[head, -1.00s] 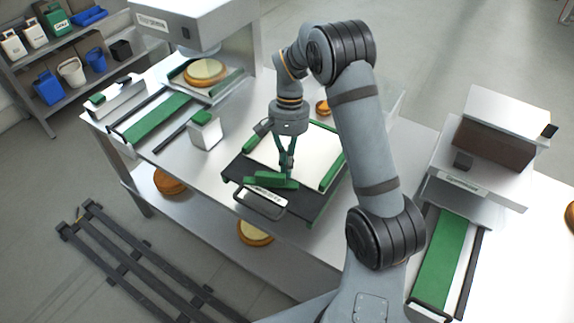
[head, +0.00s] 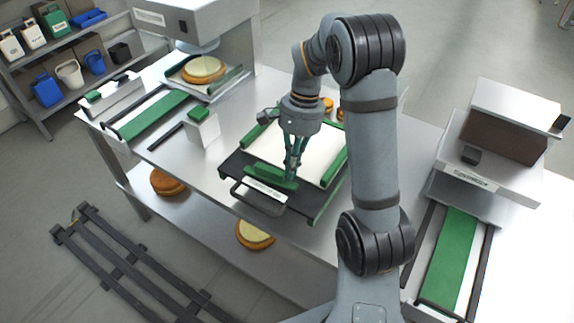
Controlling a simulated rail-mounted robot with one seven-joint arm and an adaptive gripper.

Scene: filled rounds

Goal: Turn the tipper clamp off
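The tipper stands on the middle of the steel table. It has a dark base (head: 318,207), a pale plate (head: 262,150) between green side rails, and a labelled front handle (head: 262,192). A green bar (head: 268,175), which looks like the clamp part, lies along the front of the plate, just behind the label. My gripper (head: 291,179) points down at the right end of this bar. Its fingers look close together, and the tips are at or against the green part. I cannot tell whether they grip it. The label is too small to read.
A white block with a green top (head: 202,127) stands left of the tipper. A machine with a filled round (head: 203,70) is at the back left. Another machine with a green belt (head: 449,257) is at the right. Filled rounds (head: 168,182) sit on the lower shelf.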

